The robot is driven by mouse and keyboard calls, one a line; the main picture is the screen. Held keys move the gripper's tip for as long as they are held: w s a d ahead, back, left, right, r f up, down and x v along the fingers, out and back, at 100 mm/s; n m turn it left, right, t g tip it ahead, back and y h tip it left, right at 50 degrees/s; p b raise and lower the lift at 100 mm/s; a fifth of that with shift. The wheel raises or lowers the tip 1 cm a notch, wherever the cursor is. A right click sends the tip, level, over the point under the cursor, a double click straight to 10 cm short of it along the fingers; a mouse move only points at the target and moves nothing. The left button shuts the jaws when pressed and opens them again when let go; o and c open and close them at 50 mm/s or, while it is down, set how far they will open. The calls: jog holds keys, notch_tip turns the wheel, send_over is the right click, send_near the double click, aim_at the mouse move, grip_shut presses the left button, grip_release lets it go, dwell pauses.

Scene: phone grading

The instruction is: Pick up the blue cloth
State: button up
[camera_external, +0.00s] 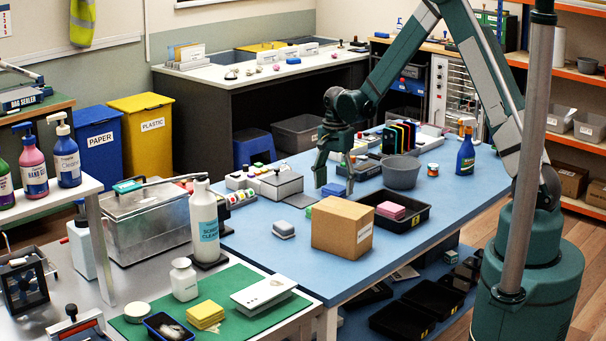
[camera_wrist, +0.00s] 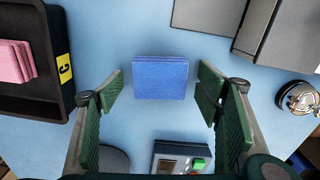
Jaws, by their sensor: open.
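The blue cloth (camera_wrist: 160,77) looks like a flat, folded square and lies on the light blue table top. In the external view the blue cloth (camera_external: 333,190) shows just below my gripper. My gripper (camera_external: 335,170) is open and points down over it, with nothing held. In the wrist view my gripper's fingers (camera_wrist: 161,82) stand on the left and right of the cloth, with a gap on each side. Whether the fingertips are at the cloth's height I cannot tell.
A black tray (camera_external: 418,222) with pink cloths lies close by. A cardboard box (camera_external: 335,231), a grey bucket (camera_external: 401,174) and a grey box (camera_external: 282,186) also stand around the cloth. A device with a green button (camera_wrist: 180,157) shows in the wrist view. Bare table surrounds the cloth.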

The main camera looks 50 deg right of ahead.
jog(key=shift+f, duration=0.55)
jog(key=shift+c, duration=0.7)
jog(key=c, duration=0.7)
